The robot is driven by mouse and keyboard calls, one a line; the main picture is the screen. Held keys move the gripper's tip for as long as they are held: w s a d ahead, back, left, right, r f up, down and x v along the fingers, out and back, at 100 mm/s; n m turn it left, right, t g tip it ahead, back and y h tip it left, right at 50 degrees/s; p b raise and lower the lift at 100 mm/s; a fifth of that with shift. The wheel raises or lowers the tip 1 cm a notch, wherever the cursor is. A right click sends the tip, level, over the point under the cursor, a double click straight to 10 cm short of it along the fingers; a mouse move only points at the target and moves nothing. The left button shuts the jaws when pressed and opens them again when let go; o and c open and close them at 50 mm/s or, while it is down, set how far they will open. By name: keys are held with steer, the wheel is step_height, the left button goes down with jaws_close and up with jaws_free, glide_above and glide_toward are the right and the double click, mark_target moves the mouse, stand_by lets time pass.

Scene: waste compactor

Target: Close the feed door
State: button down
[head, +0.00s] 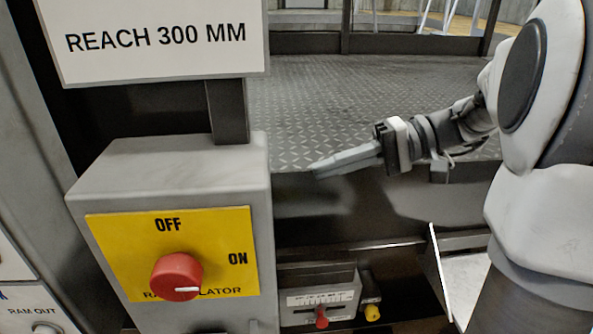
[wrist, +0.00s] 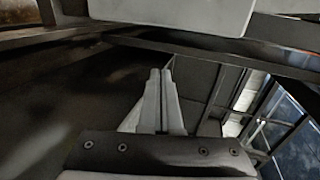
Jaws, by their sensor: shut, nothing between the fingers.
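My gripper (head: 320,172) reaches out to the left from my arm, in front of the dark tread-plate floor in the head view. Its fingers are together and nothing shows between them. In the wrist view the shut fingers (wrist: 161,74) point up the picture toward a dark surface. I cannot make out for certain which surface is the feed door in either view. A pale panel (wrist: 175,10) crosses the top of the wrist view; I cannot tell what it belongs to.
A grey isolator box (head: 165,180) with a yellow plate and red knob (head: 177,277) stands at left, below a white sign (head: 160,38). A small unit with a red knob (head: 321,316) and a yellow knob (head: 372,312) is low in the middle. Open tread-plate floor (head: 330,95) lies behind.

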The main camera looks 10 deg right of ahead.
steer(key=r+p+x, duration=0.1)
steer(key=x, duration=1.2)
steer(key=shift+a+p, duration=0.2)
steer(key=shift+p, duration=0.15)
